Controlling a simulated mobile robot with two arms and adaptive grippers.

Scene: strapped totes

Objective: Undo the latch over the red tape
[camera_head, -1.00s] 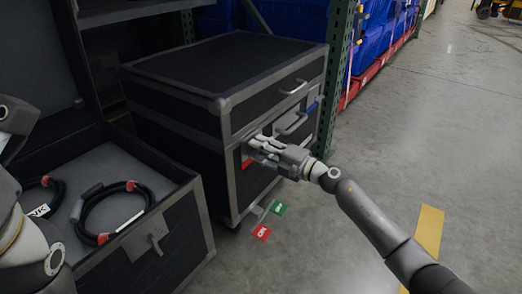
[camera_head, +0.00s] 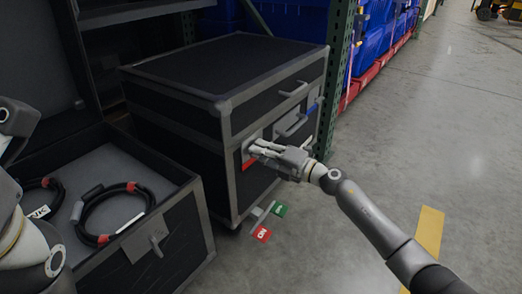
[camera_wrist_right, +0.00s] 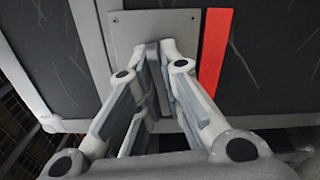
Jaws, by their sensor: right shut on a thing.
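A closed black case (camera_head: 185,125) with grey edges stands in the middle of the head view. A strip of red tape (camera_head: 249,163) is on its front, left of my right gripper; in the right wrist view the red tape (camera_wrist_right: 214,55) is upright, right of a grey latch plate (camera_wrist_right: 185,20). My right gripper (camera_head: 256,149) is at the case front, shut on the latch (camera_wrist_right: 152,55) on that plate. Its fingers cover much of the latch, so I cannot tell whether it has lifted. Left arm links show at the left edge; the left gripper is not seen.
An open black case (camera_head: 195,225) holds looped cables (camera_head: 112,212) at left. A handle (camera_head: 292,125) and blue tape (camera_head: 312,108) are on the closed case's front. Red (camera_head: 262,235) and green (camera_head: 280,210) tags show below it.

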